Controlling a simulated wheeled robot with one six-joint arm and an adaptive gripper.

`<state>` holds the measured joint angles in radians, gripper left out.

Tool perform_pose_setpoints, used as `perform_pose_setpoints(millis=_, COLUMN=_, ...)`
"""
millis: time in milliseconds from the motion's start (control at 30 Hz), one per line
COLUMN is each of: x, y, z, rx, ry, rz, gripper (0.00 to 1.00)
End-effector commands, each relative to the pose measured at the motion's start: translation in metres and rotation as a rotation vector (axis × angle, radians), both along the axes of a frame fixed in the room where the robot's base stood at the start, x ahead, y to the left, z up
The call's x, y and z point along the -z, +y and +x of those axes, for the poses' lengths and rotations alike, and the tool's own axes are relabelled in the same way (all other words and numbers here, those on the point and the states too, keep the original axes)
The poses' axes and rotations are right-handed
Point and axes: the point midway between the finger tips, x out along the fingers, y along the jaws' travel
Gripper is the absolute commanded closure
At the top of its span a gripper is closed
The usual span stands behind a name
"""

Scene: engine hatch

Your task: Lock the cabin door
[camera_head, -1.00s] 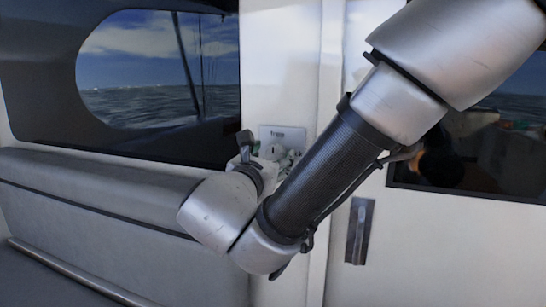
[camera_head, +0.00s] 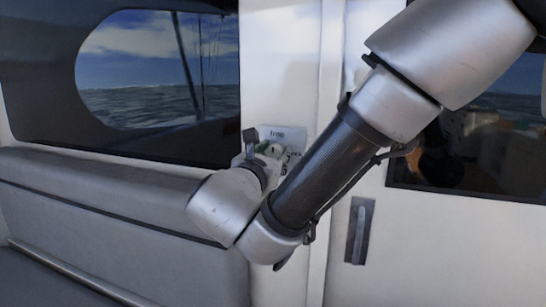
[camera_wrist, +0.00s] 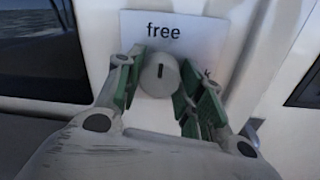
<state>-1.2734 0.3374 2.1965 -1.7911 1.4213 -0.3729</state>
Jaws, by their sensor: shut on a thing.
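A round light-grey knob (camera_wrist: 160,76) sits on a white plate (camera_wrist: 200,32), which also shows on the wall in the head view (camera_head: 294,134). The word "free" stands at the plate's top, and a letter like "k" shows at the right; the rest is hidden. The knob's dark mark is about upright, towards "free". My gripper (camera_wrist: 158,80) is shut on the knob, with green-padded fingers on its left and right sides. In the head view my wrist partly hides knob and fingers. The white cabin door (camera_head: 355,286) stands right of the plate.
A recessed dark handle (camera_head: 360,230) is on the door below its window (camera_head: 440,190). A grey padded seat (camera_head: 100,190) runs along the left wall under a large window (camera_head: 150,70). My arm crosses in front of the door.

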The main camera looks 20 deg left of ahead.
Motion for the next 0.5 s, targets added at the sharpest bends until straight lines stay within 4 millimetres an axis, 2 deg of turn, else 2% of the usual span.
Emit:
perform_pose_setpoints(millis=267, x=0.0005, y=0.0, z=0.0, rx=0.0, ry=-0.01, rz=0.137, gripper=0.86)
perform_pose_setpoints(millis=500, x=0.0012, y=0.0002, z=0.0, rx=0.0, ry=-0.026, rz=0.348, gripper=0.86)
